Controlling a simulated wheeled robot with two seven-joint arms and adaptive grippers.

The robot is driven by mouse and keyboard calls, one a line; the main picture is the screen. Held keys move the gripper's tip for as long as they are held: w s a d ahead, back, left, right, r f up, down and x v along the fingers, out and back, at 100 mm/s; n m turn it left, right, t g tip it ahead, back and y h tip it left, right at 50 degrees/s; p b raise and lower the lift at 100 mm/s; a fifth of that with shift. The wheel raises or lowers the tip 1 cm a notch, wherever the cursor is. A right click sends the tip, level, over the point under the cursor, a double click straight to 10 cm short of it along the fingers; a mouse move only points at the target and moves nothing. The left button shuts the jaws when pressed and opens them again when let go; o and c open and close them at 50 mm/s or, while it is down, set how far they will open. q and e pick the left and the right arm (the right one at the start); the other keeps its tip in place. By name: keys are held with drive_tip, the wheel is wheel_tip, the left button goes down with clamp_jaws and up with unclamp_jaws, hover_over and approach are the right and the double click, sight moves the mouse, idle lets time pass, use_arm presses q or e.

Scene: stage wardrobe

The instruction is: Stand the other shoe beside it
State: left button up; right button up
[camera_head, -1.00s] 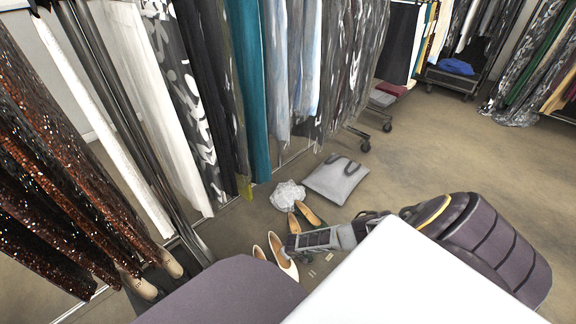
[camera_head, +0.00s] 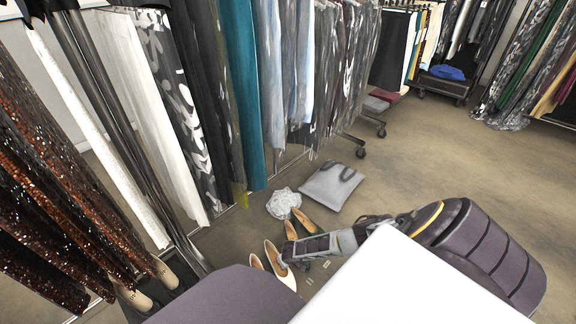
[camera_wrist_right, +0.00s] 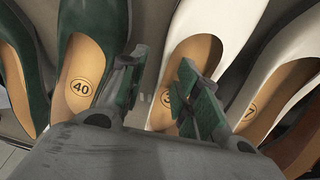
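Contact cannot be told. My left gripper is out of view.
Clothes racks with a teal garment (camera_head: 247,100) stand behind and left. Light boots (camera_head: 137,298) are at lower left. Open floor is at right.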

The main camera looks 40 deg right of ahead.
drive_tip(key=v, duration=1.1)
idle(0.9)
drive_tip(key=shift+s, duration=0.1)
idle(0.3)
